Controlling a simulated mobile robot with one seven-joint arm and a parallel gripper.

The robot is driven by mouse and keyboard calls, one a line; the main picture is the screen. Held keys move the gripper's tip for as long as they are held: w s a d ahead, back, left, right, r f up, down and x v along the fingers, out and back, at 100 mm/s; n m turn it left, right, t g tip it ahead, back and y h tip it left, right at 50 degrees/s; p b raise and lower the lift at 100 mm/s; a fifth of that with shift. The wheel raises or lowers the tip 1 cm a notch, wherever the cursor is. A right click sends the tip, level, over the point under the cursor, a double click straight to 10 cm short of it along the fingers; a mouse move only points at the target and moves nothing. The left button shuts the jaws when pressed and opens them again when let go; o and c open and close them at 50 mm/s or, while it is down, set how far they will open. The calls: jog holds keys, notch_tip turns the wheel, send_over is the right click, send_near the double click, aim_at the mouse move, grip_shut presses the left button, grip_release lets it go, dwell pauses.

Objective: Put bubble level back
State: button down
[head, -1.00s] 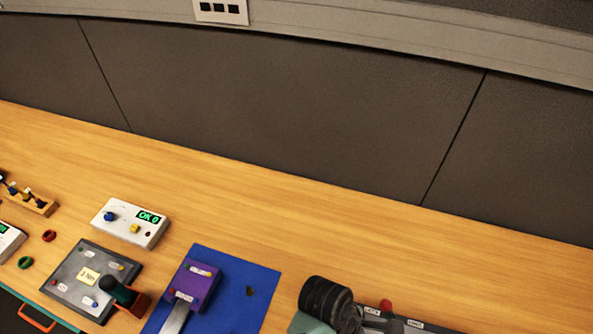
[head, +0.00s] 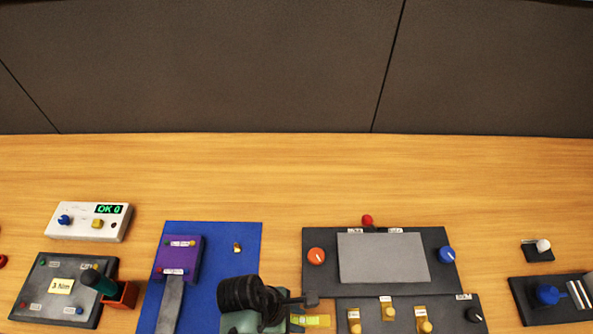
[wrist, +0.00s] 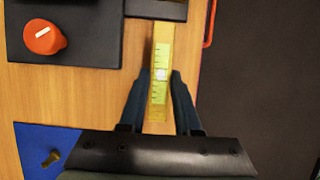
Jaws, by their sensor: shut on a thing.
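The bubble level is a yellow bar with a pale green marked vial. It shows in the wrist view (wrist: 161,50), upright in the picture between my two fingers, and in the head view (head: 316,321) near the bottom edge. My gripper (wrist: 161,76) is shut on its sides. In the head view my gripper (head: 303,308) is partly hidden by my own dark wrist. The level lies just left of the dark trackball panel (head: 455,312) in the head view. I cannot tell whether it touches the table.
A blue mat (head: 212,240) with a purple block (head: 180,257) lies left. A red-ended lever (head: 367,220) stands behind. The table's back strip is clear.

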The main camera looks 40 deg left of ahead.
aim_at(293, 320)
jog(key=shift+f, duration=1.45)
jog(key=shift+f, duration=0.15)
jog(key=c, duration=0.6)
grip_release()
jog(key=v, duration=1.2)
jog(key=shift+s+p, duration=0.1)
jog(key=shift+p, duration=0.2)
jog(key=shift+a, duration=0.1)
